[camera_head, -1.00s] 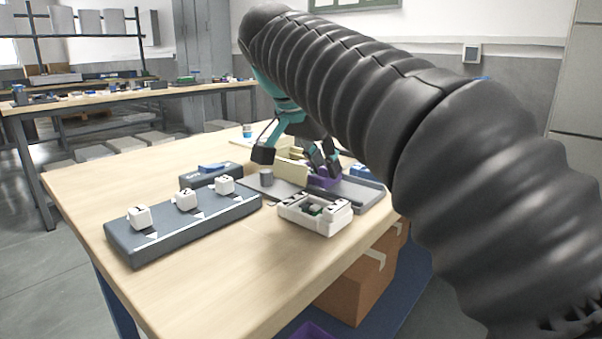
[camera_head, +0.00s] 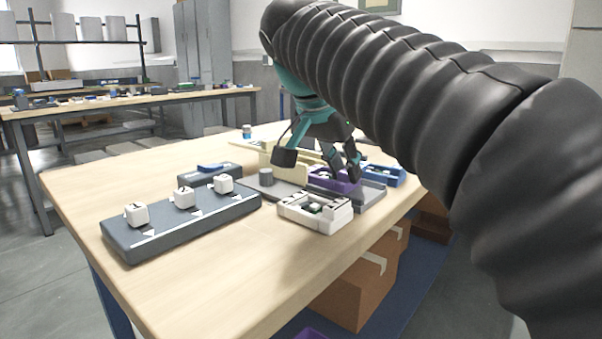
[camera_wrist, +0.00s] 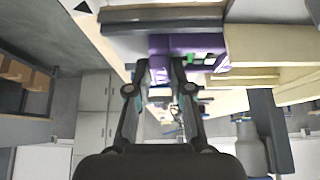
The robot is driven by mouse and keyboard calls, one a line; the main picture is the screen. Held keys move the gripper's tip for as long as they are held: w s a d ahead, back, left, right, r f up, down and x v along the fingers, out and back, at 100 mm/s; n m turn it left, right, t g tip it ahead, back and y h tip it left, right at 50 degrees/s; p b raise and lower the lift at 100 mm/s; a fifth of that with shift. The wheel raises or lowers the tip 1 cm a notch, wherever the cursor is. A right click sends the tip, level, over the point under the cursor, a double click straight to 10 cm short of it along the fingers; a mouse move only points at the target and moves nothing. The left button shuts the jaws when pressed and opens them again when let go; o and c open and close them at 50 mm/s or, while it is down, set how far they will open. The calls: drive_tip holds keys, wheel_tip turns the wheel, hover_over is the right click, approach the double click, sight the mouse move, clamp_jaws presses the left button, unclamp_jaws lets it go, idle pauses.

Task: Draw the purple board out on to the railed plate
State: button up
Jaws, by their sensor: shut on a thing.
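The purple board (camera_head: 338,185) is a purple tray-like piece with small parts on it. It sits over the grey railed plate (camera_head: 372,196), in front of and right of a cream block-like housing (camera_head: 289,168). My gripper (camera_head: 353,175) is at the board's right part, shut on it. In the wrist view the purple board (camera_wrist: 190,42) is at the tips of my gripper (camera_wrist: 159,68), beside the cream housing (camera_wrist: 265,42). Whether the board rests on the plate or is slightly raised, I cannot tell.
A white tray (camera_head: 316,213) stands just in front of the plate, near the table edge. A blue tray (camera_head: 382,175) is behind the plate at right.

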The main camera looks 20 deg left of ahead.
drive_tip(key=shift+s+d+b, duration=0.25)
drive_tip(key=shift+s+d, duration=0.05)
drive_tip(key=shift+d, duration=0.4)
drive_tip(key=shift+s+d+b, duration=0.2)
drive_tip(key=shift+s+d, duration=0.05)
drive_tip(key=shift+d, duration=0.4)
drive_tip(key=o, duration=0.8)
drive_tip(key=shift+r+p, duration=2.95)
drive_tip(key=shift+r, duration=0.1)
drive_tip(key=s+d+f+n, duration=0.2)
drive_tip(key=d+f, duration=0.3)
drive_tip(key=d, duration=0.4)
drive_tip(key=s+d+f, duration=0.4)
drive_tip(key=s+f, duration=0.1)
drive_tip(key=f, duration=0.2)
drive_tip(key=s+d+f+n+y, duration=0.1)
drive_tip(key=s+d+f, duration=0.3)
drive_tip(key=f, duration=0.4)
drive_tip(key=s+d+f+n+y, duration=0.1)
drive_tip(key=s+d+f, duration=0.4)
drive_tip(key=f, duration=0.3)
drive_tip(key=shift+s+d+f, duration=0.25)
drive_tip(key=shift+s+d, duration=0.1)
drive_tip(key=shift+d, duration=0.05)
